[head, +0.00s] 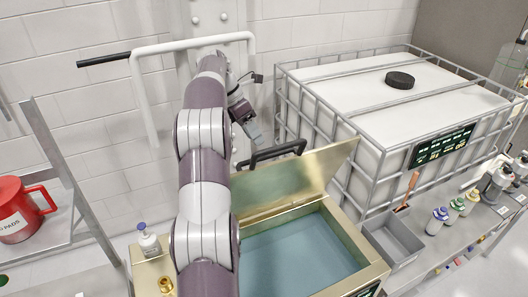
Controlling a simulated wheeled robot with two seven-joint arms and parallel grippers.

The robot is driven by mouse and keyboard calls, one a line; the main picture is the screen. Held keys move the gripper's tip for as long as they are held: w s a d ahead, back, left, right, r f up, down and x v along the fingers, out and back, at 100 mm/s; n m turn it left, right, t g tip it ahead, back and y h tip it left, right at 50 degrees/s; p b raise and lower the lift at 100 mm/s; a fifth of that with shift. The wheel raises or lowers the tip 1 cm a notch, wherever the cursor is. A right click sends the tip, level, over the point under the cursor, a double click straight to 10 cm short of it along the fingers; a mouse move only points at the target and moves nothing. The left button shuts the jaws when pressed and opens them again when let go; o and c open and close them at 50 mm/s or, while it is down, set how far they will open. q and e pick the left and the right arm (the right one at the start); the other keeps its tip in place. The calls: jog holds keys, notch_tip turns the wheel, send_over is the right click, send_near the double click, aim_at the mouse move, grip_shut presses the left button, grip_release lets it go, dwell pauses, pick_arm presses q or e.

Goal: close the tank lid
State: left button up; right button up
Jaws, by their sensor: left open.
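The tank (374,278) is a gold-coloured box with blue-grey liquid inside, at the bottom centre. Its lid (318,167) stands open, raised and tilted at the tank's back edge. A black bar handle (285,151) is on the lid's upper edge. My left arm reaches up past the tank's left side and hides part of the lid and tank. My left gripper (254,134) is open and empty, just above and behind the left end of the handle; I cannot tell whether it touches. My right gripper is not in view.
A white caged container (355,95) with a black cap stands behind right. A grey bin (392,240) and several bottles (436,221) are right of the tank. A pump bottle (149,241) is left. A pale pipe (146,110) runs along the wall behind my arm.

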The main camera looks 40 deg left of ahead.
aim_at(266, 157)
pick_arm(q)
jog(key=p+x, duration=0.2)
jog(key=x, duration=0.4)
jog(key=shift+f, duration=0.3)
jog(key=shift+w+f, duration=0.15)
jog(key=shift+w, duration=0.15)
jog(key=shift+w+a+f, duration=0.1)
jog(key=shift+w+a, duration=0.05)
jog(key=c, duration=0.4)
jog(key=shift+a, duration=0.1)
grip_shut()
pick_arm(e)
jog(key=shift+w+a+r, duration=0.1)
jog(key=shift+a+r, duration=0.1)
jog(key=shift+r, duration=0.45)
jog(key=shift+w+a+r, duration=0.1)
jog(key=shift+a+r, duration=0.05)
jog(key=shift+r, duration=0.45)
